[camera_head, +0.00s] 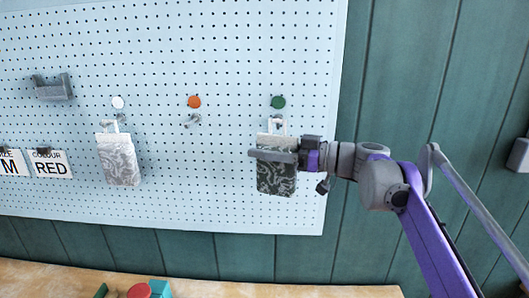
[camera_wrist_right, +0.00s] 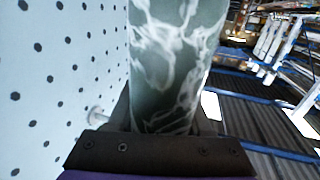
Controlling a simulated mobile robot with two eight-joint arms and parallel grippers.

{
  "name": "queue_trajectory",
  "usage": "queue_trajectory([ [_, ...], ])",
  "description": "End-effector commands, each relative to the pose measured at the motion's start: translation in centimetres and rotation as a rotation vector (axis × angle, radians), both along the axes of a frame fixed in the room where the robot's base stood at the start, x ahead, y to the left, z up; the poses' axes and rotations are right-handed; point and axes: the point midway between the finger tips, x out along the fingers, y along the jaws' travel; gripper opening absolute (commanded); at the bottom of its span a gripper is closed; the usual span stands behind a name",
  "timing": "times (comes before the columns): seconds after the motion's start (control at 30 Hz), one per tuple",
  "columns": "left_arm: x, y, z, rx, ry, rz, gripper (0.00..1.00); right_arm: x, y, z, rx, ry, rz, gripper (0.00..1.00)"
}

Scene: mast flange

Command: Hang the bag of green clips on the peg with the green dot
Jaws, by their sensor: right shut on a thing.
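My right gripper (camera_head: 274,155) is shut across a dark green bag with a pale swirl pattern (camera_head: 276,180), in front of the pegboard below the green dot (camera_head: 278,102). The bag hangs upright, its white top and handle (camera_head: 278,126) above the jaws. The handle is just under the green dot; I cannot tell whether it is around the peg there. In the right wrist view the bag (camera_wrist_right: 175,60) rises from the jaws (camera_wrist_right: 160,140), close to the board. My left gripper is not in view.
The white pegboard (camera_head: 220,60) has an orange dot (camera_head: 194,102) over an empty peg (camera_head: 192,121). A grey patterned bag (camera_head: 119,162) hangs below a white dot (camera_head: 118,102). A grey bracket (camera_head: 53,88) and a "RED" card (camera_head: 51,164) are at left. A wooden bench (camera_head: 230,289) runs below.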

Motion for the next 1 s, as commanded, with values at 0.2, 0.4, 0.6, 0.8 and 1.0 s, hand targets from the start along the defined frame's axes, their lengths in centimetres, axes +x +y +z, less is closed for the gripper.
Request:
queue_trajectory([
  [0.2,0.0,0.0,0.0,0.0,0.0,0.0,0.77,1.3,0.0,-0.1,0.0,0.0,0.0,0.0],
  [0.4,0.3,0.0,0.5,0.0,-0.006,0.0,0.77,2.4,0.0,-0.2,0.0,-0.002,0.0,0.0],
  [0.6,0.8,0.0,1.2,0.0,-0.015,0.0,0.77,3.1,0.0,-0.6,0.0,-0.003,0.0,0.0],
  [0.8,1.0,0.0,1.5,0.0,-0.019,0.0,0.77,3.2,0.0,-0.9,0.001,-0.001,0.0,0.0],
  [1.0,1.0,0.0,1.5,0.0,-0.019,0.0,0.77,3.2,0.0,-1.1,0.0,0.0,0.0,0.0],
])
